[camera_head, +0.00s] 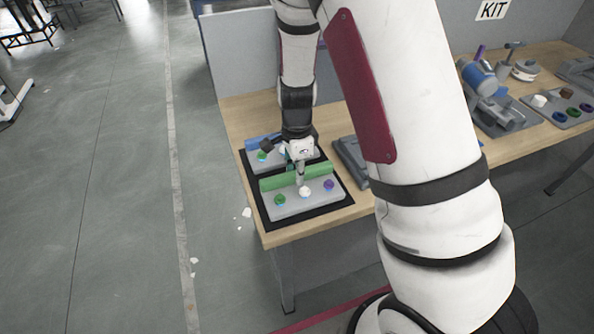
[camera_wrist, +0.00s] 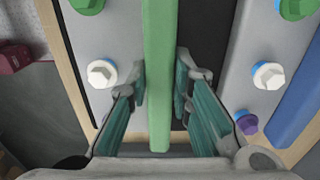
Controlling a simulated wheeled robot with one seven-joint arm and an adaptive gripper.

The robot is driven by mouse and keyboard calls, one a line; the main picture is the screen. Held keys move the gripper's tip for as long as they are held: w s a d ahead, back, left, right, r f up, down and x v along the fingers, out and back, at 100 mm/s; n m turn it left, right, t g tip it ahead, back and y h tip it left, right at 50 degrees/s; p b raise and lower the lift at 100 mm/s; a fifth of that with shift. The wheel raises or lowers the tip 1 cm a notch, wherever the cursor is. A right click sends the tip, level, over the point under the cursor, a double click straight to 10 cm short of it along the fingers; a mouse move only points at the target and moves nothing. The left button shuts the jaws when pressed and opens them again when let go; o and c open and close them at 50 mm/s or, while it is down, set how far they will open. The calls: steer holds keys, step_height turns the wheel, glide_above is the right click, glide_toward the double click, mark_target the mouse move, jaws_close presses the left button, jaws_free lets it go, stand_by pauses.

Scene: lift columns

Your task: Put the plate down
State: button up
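The grey plate (camera_head: 314,199) has a green upright bar along it and green, white and purple bolts on its face. It is over the black mat (camera_head: 337,207) at the table's near left corner; I cannot tell whether it touches the mat. My gripper (camera_head: 301,180) points down at the green bar. In the wrist view my gripper (camera_wrist: 161,82) has one finger on each side of the green bar (camera_wrist: 160,75), both pads against it. The plate's grey face (camera_wrist: 113,50) lies left of the bar there.
A second grey plate (camera_head: 272,166) with a blue bar lies just behind. A dark grey tray (camera_head: 350,157) is to the right on the wooden table (camera_head: 512,144). Blue machinery (camera_head: 480,77) and a bolt tray (camera_head: 560,108) stand further right. Floor left of the table is open.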

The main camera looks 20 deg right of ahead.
steer(key=o, duration=0.4)
step_height(320, 180, up, 12)
steer(key=s+r+n+t+y, duration=0.1)
steer(key=s+r+n+t, duration=0.1)
steer(key=s+r+n, duration=0.9)
steer(key=s+r+n+t, duration=0.1)
steer(key=s+r+n, duration=0.1)
steer(key=s, duration=0.1)
steer(key=s+r+n+t, duration=0.1)
steer(key=s+r+n, duration=0.1)
steer(key=s, duration=0.2)
steer(key=s+r+n+t+h, duration=0.1)
steer(key=s+r+n, duration=0.2)
steer(key=s, duration=0.1)
steer(key=shift+s+d+r, duration=0.1)
steer(key=shift+s, duration=0.05)
